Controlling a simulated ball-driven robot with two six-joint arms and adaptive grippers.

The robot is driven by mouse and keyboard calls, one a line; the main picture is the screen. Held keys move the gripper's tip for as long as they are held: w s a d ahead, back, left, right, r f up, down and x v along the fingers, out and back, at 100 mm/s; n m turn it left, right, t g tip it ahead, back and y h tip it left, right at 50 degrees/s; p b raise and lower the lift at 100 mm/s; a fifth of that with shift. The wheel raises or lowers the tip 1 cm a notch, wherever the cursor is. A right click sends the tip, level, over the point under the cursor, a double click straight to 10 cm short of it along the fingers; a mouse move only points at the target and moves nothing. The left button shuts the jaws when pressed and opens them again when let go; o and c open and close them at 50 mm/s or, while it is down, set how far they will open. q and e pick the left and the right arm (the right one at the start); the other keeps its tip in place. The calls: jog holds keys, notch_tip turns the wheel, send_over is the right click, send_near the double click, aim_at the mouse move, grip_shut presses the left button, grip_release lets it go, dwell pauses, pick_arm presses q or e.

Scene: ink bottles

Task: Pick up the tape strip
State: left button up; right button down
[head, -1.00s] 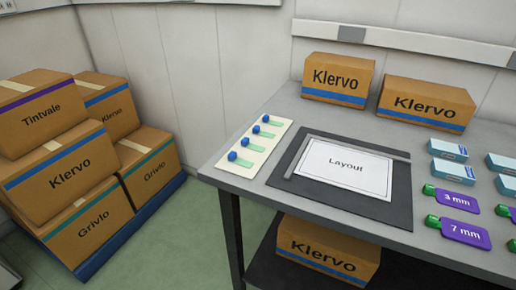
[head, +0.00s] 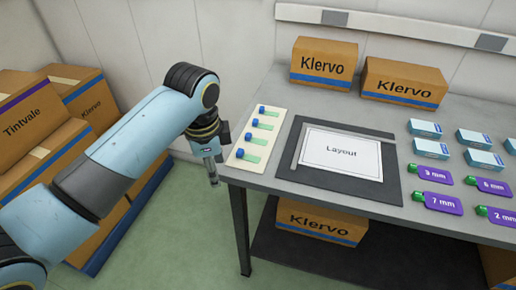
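Several green tape strips with blue tabs lie in a column on a cream card at the table's left edge. The nearest strip (head: 251,157) is at the card's front end, and the farthest strip (head: 272,114) is at its back end. The cream card (head: 238,163) lies flat. My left gripper (head: 213,180) points down just left of the card, beyond the table's left edge. It is apart from the strips, and nothing shows in it. Its fingers are seen too narrowly to tell whether they are open. My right gripper is not in view.
A dark mat (head: 375,185) with a Layout sheet (head: 341,153) lies right of the card. Small light-blue boxes (head: 431,149) and purple tags (head: 436,175) lie farther right. Klervo cartons (head: 322,65) stand at the back. Stacked cartons (head: 30,115) stand at the left.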

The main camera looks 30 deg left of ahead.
pick_arm(q)
jog(key=w+r+m+g, duration=0.1)
jog(key=w+r+m, duration=0.55)
jog(key=w, duration=0.25)
send_over(239, 151)
jog(key=shift+h, duration=0.3)
jog(key=f, duration=0.4)
jog(key=shift+s+a+f+p, duration=0.2)
jog(key=shift+s+a+p, duration=0.1)
jog(key=f, duration=0.5)
jog(key=shift+w+d+f, duration=0.15)
jog(key=shift+w+d, duration=0.1)
jog(key=shift+w, duration=0.1)
jog(key=c, duration=0.8)
